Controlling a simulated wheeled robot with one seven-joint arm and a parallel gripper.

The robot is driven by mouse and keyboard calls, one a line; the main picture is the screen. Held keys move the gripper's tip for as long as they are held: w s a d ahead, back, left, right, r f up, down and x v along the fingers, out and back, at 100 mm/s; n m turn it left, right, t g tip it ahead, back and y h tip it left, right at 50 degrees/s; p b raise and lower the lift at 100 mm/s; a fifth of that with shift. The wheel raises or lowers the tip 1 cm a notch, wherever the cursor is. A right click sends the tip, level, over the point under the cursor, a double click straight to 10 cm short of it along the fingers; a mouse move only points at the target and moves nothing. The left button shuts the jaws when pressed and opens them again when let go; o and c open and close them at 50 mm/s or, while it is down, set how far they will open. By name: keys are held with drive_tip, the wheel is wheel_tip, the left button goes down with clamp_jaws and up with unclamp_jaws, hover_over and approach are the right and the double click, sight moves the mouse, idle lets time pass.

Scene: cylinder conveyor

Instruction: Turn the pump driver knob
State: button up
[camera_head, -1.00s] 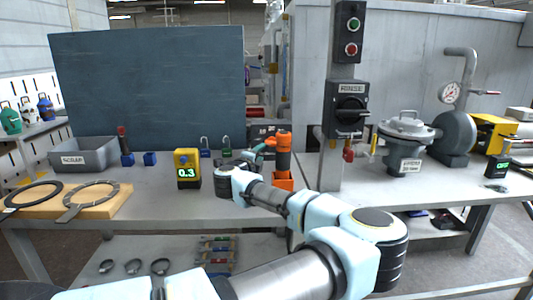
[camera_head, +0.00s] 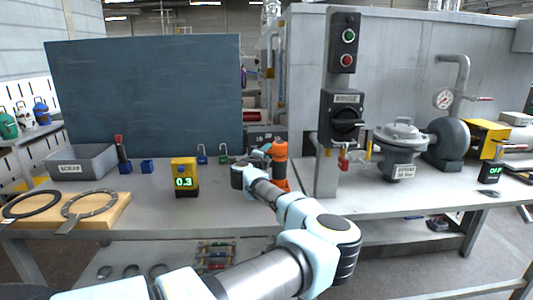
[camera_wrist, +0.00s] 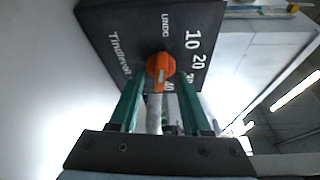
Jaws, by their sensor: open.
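The knob (camera_wrist: 160,67) is orange with a pale slot and sits on a dark box (camera_wrist: 118,28) marked with white numbers, 10 and 20 among them. In the wrist view my gripper (camera_wrist: 160,88) is open, with its two green fingers on either side of the line to the knob. The fingertips are close below the knob, and I cannot tell whether they touch it. In the head view a dark box (camera_head: 265,131) stands at the back of the bench, behind my arm. The knob and my fingertips cannot be made out there.
An orange upright tool (camera_head: 279,158) stands right beside my wrist. A yellow meter reading 0.3 (camera_head: 184,171) and a scrap bin (camera_head: 80,162) are on the left bench. A post with a dark switch box (camera_head: 342,117) rises to the right of my arm.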

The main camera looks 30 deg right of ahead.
clamp_jaws()
idle(0.4)
drive_tip(key=shift+r, duration=0.1)
drive_tip(key=m+y, duration=0.1)
drive_tip(key=m, duration=0.2)
drive_tip(key=shift+s+d+r, duration=0.1)
drive_tip(key=shift+d, duration=0.05)
drive_tip(key=shift+r+m+g+y, duration=0.1)
drive_tip(key=shift+m+g+y, duration=0.2)
drive_tip(key=shift+m+y, duration=0.9)
drive_tip(key=shift+d+m, duration=0.1)
drive_tip(key=shift+m, duration=0.4)
